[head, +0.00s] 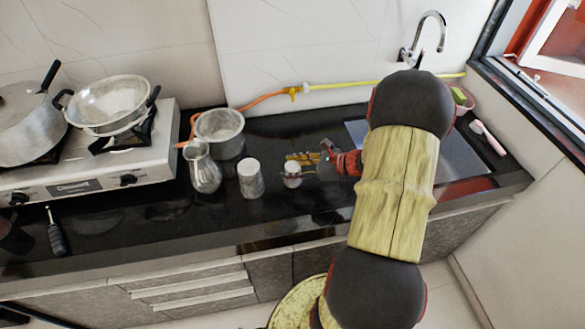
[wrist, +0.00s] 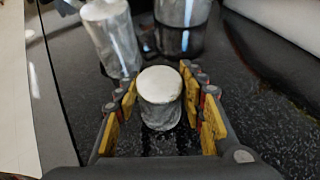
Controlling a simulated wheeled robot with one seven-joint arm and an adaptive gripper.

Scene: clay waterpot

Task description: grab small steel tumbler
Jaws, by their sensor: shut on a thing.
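The small steel tumbler (head: 292,178) is short and grey with a pale round top. It appears upright at the black counter, right of a taller tumbler; whether its base touches the counter is unclear. In the wrist view the small tumbler (wrist: 160,112) sits between the yellow finger pads. My gripper (head: 301,167) reaches it from the right and is shut on it. The gripper's fingers also show on both sides of the tumbler in the wrist view (wrist: 161,92). My arm hides part of the counter behind.
The taller tumbler (head: 250,182) stands close on the left, with a steel jug (head: 205,172) and a pot (head: 221,135) beyond. A stove (head: 95,165) is at far left. A sink (head: 462,160) lies partly behind my arm.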

